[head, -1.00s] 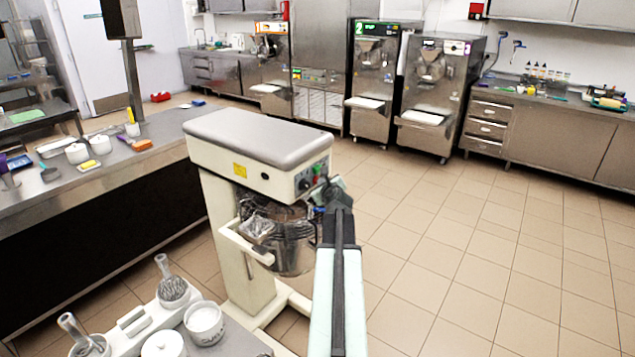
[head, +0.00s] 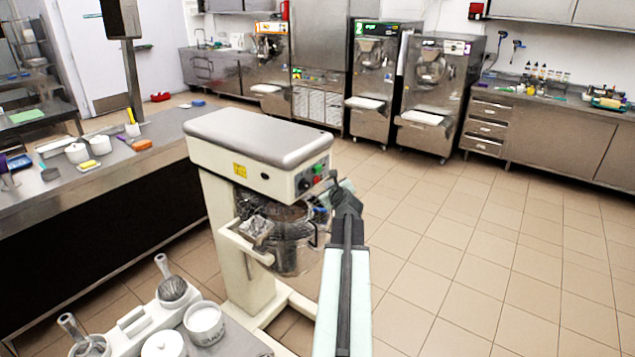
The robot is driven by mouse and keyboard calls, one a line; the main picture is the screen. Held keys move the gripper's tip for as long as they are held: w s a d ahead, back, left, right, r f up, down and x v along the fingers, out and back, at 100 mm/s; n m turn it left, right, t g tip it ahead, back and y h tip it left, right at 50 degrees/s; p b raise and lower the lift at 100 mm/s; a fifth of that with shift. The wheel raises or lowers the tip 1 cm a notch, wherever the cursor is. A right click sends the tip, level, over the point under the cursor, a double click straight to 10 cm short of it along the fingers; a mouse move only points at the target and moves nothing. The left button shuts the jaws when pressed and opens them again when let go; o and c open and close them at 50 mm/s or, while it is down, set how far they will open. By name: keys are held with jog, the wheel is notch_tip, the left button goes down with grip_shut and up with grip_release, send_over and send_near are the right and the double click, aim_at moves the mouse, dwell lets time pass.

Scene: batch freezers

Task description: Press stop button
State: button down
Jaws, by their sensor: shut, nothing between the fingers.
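A large cream mixer (head: 250,150) with a grey top stands in the middle of the head view. Its control panel (head: 312,178) is on the front end of the mixer head, with a dark round knob (head: 303,185), a green button (head: 318,168) and a small red button (head: 317,180) below the green one. My gripper (head: 334,178) is shut and empty, just right of these buttons. It looks close to the panel, but I cannot tell whether it touches. The right edge of the panel is partly hidden behind it.
A metal bowl (head: 288,245) sits under the mixer head, below my gripper. A long counter (head: 150,160) stands at left. White pots (head: 204,322) and tools stand in the front left. Freezer machines (head: 433,90) line the back. The tiled floor (head: 480,240) at right is clear.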

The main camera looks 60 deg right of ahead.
jog(key=s, duration=0.3)
jog(key=shift+s, duration=0.3)
dwell(0.7)
